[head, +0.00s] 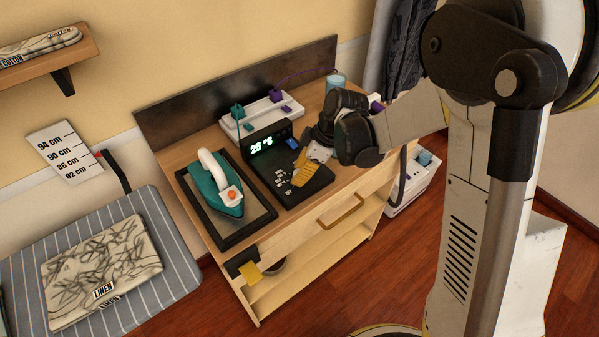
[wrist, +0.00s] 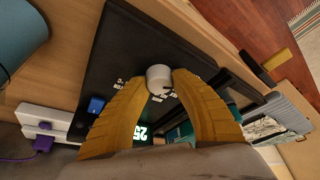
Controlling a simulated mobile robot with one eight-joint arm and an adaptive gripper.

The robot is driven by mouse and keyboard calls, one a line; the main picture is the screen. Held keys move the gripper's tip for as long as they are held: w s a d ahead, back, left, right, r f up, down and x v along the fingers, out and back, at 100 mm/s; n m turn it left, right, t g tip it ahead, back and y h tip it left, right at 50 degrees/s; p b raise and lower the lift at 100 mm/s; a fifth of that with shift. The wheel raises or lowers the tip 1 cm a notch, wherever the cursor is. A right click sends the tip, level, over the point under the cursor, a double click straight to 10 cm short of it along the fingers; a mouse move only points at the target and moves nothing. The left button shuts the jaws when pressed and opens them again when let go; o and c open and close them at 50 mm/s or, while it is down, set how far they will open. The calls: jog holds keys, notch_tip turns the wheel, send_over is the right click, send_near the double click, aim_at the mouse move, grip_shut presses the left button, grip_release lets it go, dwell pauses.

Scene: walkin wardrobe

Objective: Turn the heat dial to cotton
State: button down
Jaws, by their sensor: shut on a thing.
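The heat dial is a small white-grey round knob (wrist: 159,77) on a black control panel (wrist: 112,50) in the wrist view. My gripper (wrist: 160,80) has its yellow fingers shut on the knob, one on each side. In the head view my gripper (head: 303,170) comes down over the right part of the black panel (head: 318,186) and hides the knob. White labels are printed around the dial, too small to read. The panel's display (head: 262,145) shows about 25 °C in green. A blue button (head: 292,143) is near it. The dial's pointer direction cannot be made out.
A teal iron (head: 226,187) rests on a dark-framed pad left of the panel. Folded linen (head: 100,270) lies on a striped ironing board at left.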

jog(key=m+t, duration=0.1)
jog(key=m, duration=0.2)
jog(key=m+t+h+b, duration=0.1)
jog(key=m, duration=0.2)
jog(key=shift+f+m, duration=0.1)
jog(key=shift+m, duration=0.3)
jog(key=m+h, duration=0.1)
jog(key=m, duration=0.2)
jog(key=m+t+h+b, duration=0.1)
jog(key=m, duration=0.3)
jog(key=shift+t+h, duration=0.3)
jog(key=shift+h, duration=0.1)
jog(key=m+h, duration=0.1)
jog(key=m, duration=0.2)
jog(key=m+h, duration=0.1)
jog(key=m, duration=0.2)
jog(key=shift+m+h+b, duration=0.3)
jog(key=shift+b, duration=0.05)
jog(key=m+g, duration=0.1)
jog(key=m, duration=0.2)
jog(key=m+g+h, duration=0.1)
jog(key=m, duration=0.2)
jog(key=shift+h, duration=0.3)
jog(key=shift+m, duration=0.3)
jog(key=c, duration=1)
grip_release()
jog(key=shift+c, duration=0.2)
